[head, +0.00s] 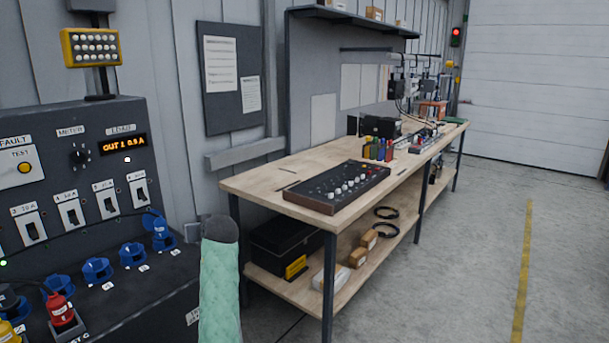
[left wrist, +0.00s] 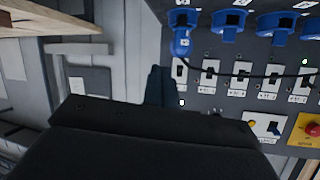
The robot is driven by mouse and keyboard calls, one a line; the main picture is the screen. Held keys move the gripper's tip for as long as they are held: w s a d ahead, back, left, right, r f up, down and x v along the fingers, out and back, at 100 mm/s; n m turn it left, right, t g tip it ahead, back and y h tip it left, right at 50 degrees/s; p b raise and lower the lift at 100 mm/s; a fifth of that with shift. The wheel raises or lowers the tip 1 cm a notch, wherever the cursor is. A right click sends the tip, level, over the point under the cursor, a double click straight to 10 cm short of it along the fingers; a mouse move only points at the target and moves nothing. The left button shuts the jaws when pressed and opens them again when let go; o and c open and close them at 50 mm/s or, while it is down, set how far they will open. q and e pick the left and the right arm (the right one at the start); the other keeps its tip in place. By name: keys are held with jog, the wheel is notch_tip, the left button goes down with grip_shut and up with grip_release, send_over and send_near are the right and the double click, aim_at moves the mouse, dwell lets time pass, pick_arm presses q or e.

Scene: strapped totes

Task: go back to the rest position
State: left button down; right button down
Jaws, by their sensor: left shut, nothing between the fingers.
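In the left wrist view my left gripper (left wrist: 160,75) is shut and empty, with its dark fingers pointing toward the panel and its dark body filling the bottom of the picture. It is apart from the blue plug (left wrist: 181,42), which sits in an end socket with a black cable running from it. The dark power panel (head: 70,130) is at the left of the head view, and the blue plug (head: 160,232) shows there at its right end. I cannot make out my left fingers in the head view. My right gripper is in neither view.
A wooden workbench (head: 250,183) with a black knobbed box (head: 335,186) stands right of the panel. A red plug (head: 60,307) sits at the panel's lower left. Open concrete floor (head: 465,230) with a yellow line lies to the right.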

pick_arm(q)
jog(key=s+d+f+m+g+h, duration=0.1)
jog(key=s+d+f+m+h, duration=0.15)
jog(key=s+d+f, duration=0.4)
jog(key=s+d+f+m+g+h, duration=0.1)
jog(key=s+d+f+m+h, duration=0.2)
jog(key=s+f, duration=0.65)
jog(key=s+d+f+m+g+h, duration=0.1)
jog(key=s+d+f+m+h, duration=0.1)
jog(key=s+d+f+h, duration=0.45)
jog(key=s+f+g, duration=0.2)
jog(key=s+f, duration=0.5)
jog(key=s, duration=0.4)
jog(key=s+f+g+y, duration=0.1)
jog(key=s+f+g, duration=0.1)
jog(key=s+f, duration=0.5)
jog(key=s+f+g+y, duration=0.1)
jog(key=s+f, duration=0.6)
jog(key=s, duration=1)
jog(key=shift+a+f+g, duration=0.25)
jog(key=shift+f+g, duration=0.15)
jog(key=shift+g, duration=0.1)
